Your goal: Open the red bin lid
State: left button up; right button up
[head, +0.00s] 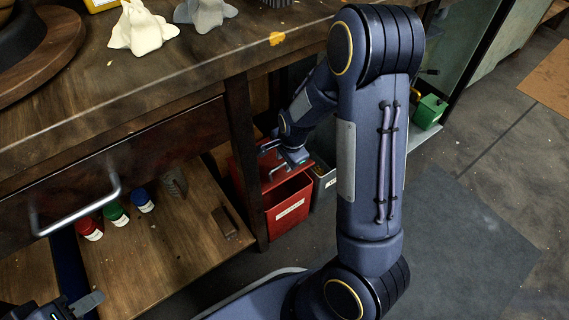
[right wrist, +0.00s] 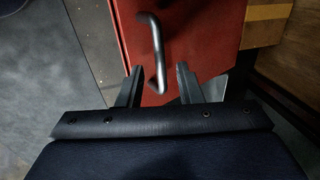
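The red bin (head: 289,206), with a white label on its front, stands on the floor beside the wooden workbench. Its red lid (right wrist: 192,32) fills the upper middle of the right wrist view and carries a curved metal handle (right wrist: 156,45). My right gripper (right wrist: 158,84) is open, with the handle's near end between its fingertips and gaps visible on both sides. In the head view my right gripper (head: 292,158) is over the bin's top, partly hidden by my arm; how far the lid stands open is unclear there. My left gripper (head: 75,304) is at the bottom left, partly cut off.
The workbench (head: 120,85) has a drawer handle (head: 82,212) jutting out. Red, green and blue bottles (head: 115,214) stand on its lower shelf. Open floor (head: 470,235) lies to the right.

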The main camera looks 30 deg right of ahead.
jog(key=shift+w+f, duration=0.1)
jog(key=shift+f, duration=0.25)
grip_shut()
jog(key=shift+w+r, duration=0.1)
